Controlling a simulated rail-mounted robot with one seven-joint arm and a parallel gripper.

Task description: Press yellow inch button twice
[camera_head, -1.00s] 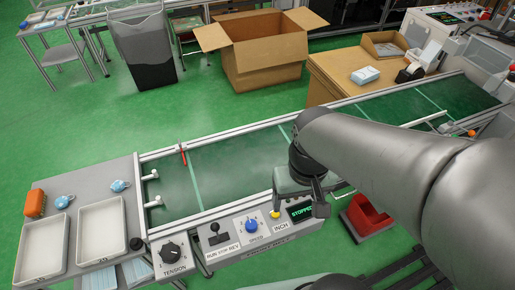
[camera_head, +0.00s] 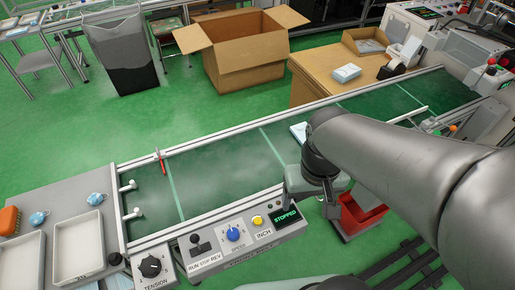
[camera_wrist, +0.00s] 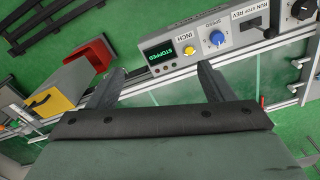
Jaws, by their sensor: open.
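The yellow INCH button (camera_head: 257,221) sits on the grey control panel (camera_head: 215,248), between the blue speed knob (camera_head: 234,233) and the display (camera_head: 286,217) reading STOPPED. In the wrist view the yellow button (camera_wrist: 189,47) shows beyond the fingers, near the left of the blue knob (camera_wrist: 217,38). My gripper (camera_wrist: 158,83) is open and empty, with its two fingers spread toward the panel. In the head view my gripper is above the conveyor, by the panel's right end, and its fingertips are hidden. I see no contact with the button.
The green conveyor belt (camera_head: 215,174) runs behind the panel. A tension knob (camera_head: 151,267) and a run/stop/rev lever (camera_head: 196,243) are to the left. A red bin (camera_head: 362,214) stands on the floor at right. White trays (camera_head: 78,247) lie at left.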

